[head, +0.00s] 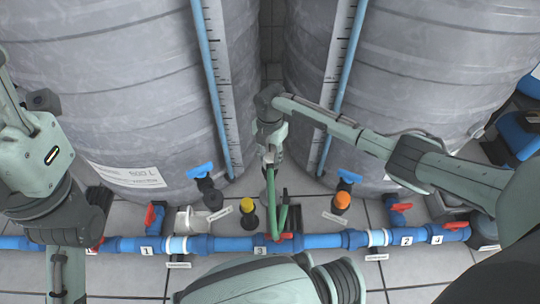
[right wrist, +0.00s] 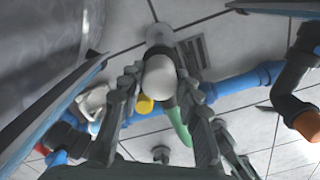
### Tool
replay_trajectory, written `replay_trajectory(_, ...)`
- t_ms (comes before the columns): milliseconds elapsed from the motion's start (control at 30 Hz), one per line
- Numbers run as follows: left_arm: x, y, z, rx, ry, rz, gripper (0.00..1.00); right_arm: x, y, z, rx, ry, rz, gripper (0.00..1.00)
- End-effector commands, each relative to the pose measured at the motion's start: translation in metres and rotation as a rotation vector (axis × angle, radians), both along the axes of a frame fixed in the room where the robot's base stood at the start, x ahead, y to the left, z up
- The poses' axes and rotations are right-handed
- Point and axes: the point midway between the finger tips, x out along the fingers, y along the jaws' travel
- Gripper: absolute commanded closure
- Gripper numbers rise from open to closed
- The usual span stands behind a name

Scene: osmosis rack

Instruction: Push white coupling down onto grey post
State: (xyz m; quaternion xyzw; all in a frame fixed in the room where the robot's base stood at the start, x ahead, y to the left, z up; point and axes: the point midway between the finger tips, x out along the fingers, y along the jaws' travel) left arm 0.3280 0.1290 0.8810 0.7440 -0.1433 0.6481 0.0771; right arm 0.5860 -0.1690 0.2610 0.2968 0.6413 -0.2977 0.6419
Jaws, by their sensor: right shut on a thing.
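My right gripper (head: 271,160) hangs over the pipe area, between the two tanks, pointing down. In the right wrist view its two fingers (right wrist: 160,85) are shut on a rounded white coupling (right wrist: 160,74). A green hose (right wrist: 180,127) shows beside the coupling; in the head view the hose (head: 281,218) runs down towards the blue pipe. A grey cylindrical part (right wrist: 158,35), possibly the grey post, shows just beyond the coupling. I cannot tell whether coupling and post touch or are seated. In the head view the gripper hides most of the coupling. My left arm is at the left; its fingers do not show.
A blue pipe (head: 325,241) with red valve handles crosses the front. A yellow-capped fitting (head: 247,206) and an orange-capped fitting (head: 342,201) stand on either side of the gripper. Large grey tanks (head: 120,75) (head: 430,70) stand behind. A white cup-like fitting (head: 190,219) is at left.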

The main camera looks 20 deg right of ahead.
Motion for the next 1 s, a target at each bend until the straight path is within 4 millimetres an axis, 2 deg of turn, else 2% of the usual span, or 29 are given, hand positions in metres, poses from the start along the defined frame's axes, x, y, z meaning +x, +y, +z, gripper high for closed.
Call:
replay_trajectory(633, -0.0001, 0.0001, -0.0052, -0.001, 0.0, 0.0, 0.6, -0.0001, 0.0, -0.0091, -0.001, 0.001, 0.0, 0.92)
replay_trajectory(667, -0.0001, 0.0002, -0.0044, -0.001, 0.0, 0.0, 0.6, 0.0, 0.0, -0.0081, 0.0, 0.0, 0.0, 0.63)
replay_trajectory(700, -0.0001, 0.0001, -0.0043, -0.001, 0.0, 0.0, 0.6, 0.0, 0.0, -0.008, 0.0, 0.0, 0.0, 0.58)
replay_trajectory(833, -0.0001, 0.0001, -0.0043, -0.001, 0.0, 0.0, 0.6, 0.0, 0.0, -0.0079, 0.0, 0.0, 0.0, 0.43)
replay_trajectory(1000, -0.0001, 0.0002, -0.0044, -0.001, 0.0, 0.0, 0.6, 0.0001, -0.0001, -0.0079, 0.0, 0.0, 0.0, 0.43)
